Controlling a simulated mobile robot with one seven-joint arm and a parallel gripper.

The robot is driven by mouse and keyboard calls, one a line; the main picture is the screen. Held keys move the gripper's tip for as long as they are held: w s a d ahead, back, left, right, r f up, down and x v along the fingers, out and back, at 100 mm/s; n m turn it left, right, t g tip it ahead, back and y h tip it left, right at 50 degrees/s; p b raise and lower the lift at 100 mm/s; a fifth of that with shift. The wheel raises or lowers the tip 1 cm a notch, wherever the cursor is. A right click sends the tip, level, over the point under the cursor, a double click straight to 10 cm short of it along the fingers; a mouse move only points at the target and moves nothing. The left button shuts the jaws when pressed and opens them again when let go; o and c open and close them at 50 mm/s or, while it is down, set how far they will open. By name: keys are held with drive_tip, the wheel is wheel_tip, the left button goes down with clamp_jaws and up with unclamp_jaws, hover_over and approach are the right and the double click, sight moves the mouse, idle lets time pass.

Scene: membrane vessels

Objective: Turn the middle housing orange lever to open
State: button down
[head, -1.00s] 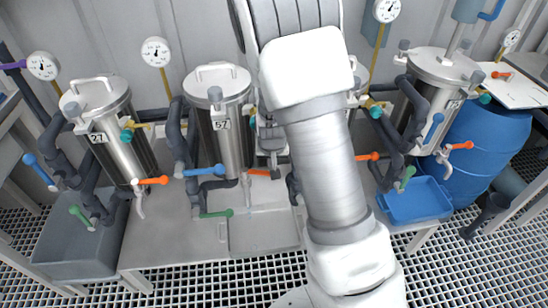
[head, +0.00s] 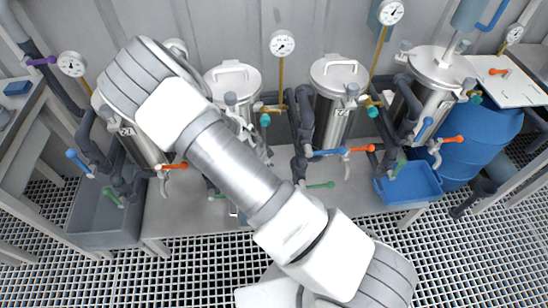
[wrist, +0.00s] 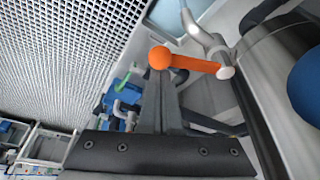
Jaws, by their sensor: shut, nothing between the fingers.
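An orange lever (wrist: 190,64) shows close up in the wrist view, with its ball end to the left and its pale pivot on the right against the pipework. My gripper (wrist: 158,85) is shut and empty, its fingers just below the ball end; I cannot tell whether they touch it. In the head view my arm covers the gripper and the front of the second housing (head: 232,80), whose orange lever is hidden. The third housing (head: 338,78) has its orange lever (head: 360,149) in view, pointing right.
A leftmost housing with an orange lever (head: 175,166) and a right housing (head: 432,90) flank these. Blue and green levers, dark pipes and gauges crowd the fronts. A blue tub (head: 410,183) stands at right. The grated floor (head: 190,275) in front is clear.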

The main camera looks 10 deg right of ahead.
drive_tip(key=shift+s+a+m+g+p, duration=0.15)
drive_tip(key=shift+a+m+p, duration=0.25)
drive_tip(key=shift+m, duration=0.1)
drive_tip(key=shift+s+a+m+g+p, duration=0.15)
drive_tip(key=shift+a+m+p, duration=0.1)
drive_tip(key=shift+a+m, duration=0.2)
drive_tip(key=shift+a+p, duration=0.3)
drive_tip(key=shift+a, duration=0.25)
